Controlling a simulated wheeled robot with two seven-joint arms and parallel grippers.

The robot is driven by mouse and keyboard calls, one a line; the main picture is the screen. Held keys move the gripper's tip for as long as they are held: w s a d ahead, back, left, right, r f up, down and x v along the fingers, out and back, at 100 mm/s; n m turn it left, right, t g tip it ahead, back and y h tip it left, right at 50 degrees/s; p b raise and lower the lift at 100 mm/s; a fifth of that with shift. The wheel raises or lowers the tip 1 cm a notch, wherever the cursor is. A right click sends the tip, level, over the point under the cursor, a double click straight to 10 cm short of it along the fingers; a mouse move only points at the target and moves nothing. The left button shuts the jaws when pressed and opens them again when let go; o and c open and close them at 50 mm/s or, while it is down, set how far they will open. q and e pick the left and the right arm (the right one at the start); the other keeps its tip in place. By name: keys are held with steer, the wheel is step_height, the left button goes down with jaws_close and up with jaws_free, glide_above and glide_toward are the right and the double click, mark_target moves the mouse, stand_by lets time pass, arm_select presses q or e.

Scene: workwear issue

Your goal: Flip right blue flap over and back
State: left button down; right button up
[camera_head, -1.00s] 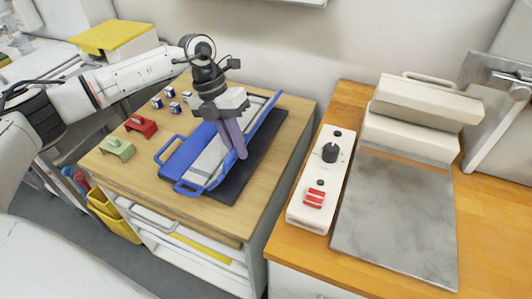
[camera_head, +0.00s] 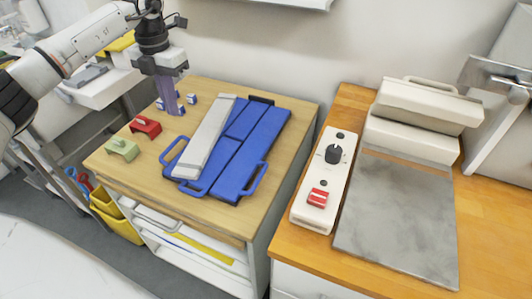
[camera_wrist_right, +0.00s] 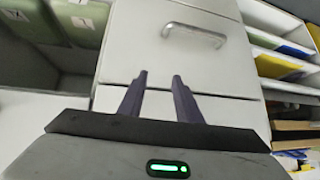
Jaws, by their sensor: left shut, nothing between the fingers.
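The blue folding board lies on the wooden top of the left cabinet in the head view. Its right blue flap (camera_head: 262,148) lies flat at the right, with a loop handle (camera_head: 256,181) on its outer side. A folded pale grey garment (camera_head: 207,137) lies as a long strip over the left part of the board. My left gripper (camera_head: 175,112) is shut and empty, behind and left of the board, apart from the flap. My right gripper (camera_wrist_right: 158,78) shows only in the right wrist view, fingers apart and empty, before a drawer front.
A red block (camera_head: 146,127) and a green block (camera_head: 122,149) stand left of the board, with small blue-and-white pieces (camera_head: 192,98) behind. A white control box (camera_head: 323,180) and a press with a grey plate (camera_head: 398,215) stand on the right counter.

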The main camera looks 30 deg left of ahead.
arm_select(q)
steer(key=d+f+b, duration=0.2)
steer(key=d+f, duration=0.5)
steer(key=d, duration=0.1)
steer(key=shift+w+d+f, duration=0.15)
steer(key=shift+d, duration=0.2)
stand_by(0.9)
steer(key=shift+d, duration=0.1)
steer(key=c, duration=2)
jaws_free()
steer(key=shift+c, duration=0.2)
